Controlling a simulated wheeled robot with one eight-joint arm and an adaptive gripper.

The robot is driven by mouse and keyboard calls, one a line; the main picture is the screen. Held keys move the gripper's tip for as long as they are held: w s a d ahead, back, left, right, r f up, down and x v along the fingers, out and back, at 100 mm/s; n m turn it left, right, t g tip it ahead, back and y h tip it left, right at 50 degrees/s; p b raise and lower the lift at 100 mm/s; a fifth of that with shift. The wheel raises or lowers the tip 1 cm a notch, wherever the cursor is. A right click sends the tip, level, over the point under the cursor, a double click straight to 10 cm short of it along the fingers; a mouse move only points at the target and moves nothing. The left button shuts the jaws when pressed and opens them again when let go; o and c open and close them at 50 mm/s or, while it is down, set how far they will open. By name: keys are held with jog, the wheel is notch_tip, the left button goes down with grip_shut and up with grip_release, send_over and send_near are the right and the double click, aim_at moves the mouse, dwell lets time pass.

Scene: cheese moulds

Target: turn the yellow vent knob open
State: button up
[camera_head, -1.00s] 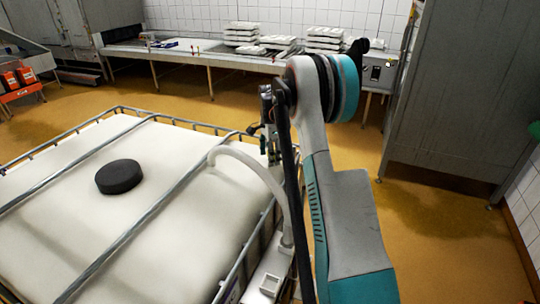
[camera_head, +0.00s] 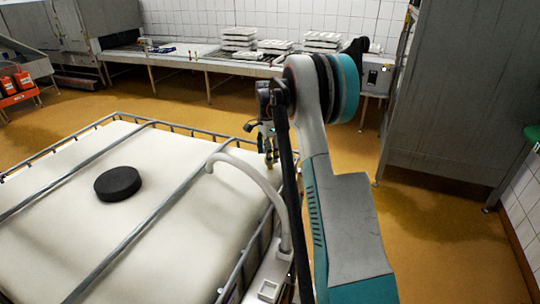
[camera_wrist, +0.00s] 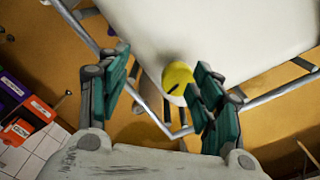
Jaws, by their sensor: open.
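The yellow vent knob (camera_wrist: 177,77) is in the wrist view, a rounded yellow piece with a dark slot or mark, by the edge of the white tank (camera_wrist: 222,32). My gripper (camera_wrist: 158,68) is open, its teal fingers spread to either side, with the knob between them in the picture and closer to the right finger. Whether that finger touches the knob I cannot tell. In the head view my gripper (camera_head: 268,150) hangs beyond the tank's right side; I cannot make out the knob there.
The white tank has a black cap (camera_head: 118,184) on top and a metal cage (camera_head: 112,258) around it. A pale hose (camera_head: 262,185) arches beside my arm. A long bench (camera_head: 209,67) with stacked white moulds stands at the back. Yellow floor lies open behind the tank.

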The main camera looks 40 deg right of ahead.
notch_tip(320, 180, up, 12)
jog(key=p, duration=0.4)
jog(key=shift+f+p, duration=0.15)
jog(key=shift+p, duration=0.2)
dwell(0.7)
dwell(0.5)
notch_tip(320, 180, up, 12)
dwell(0.6)
jog(key=shift+d+f, duration=0.1)
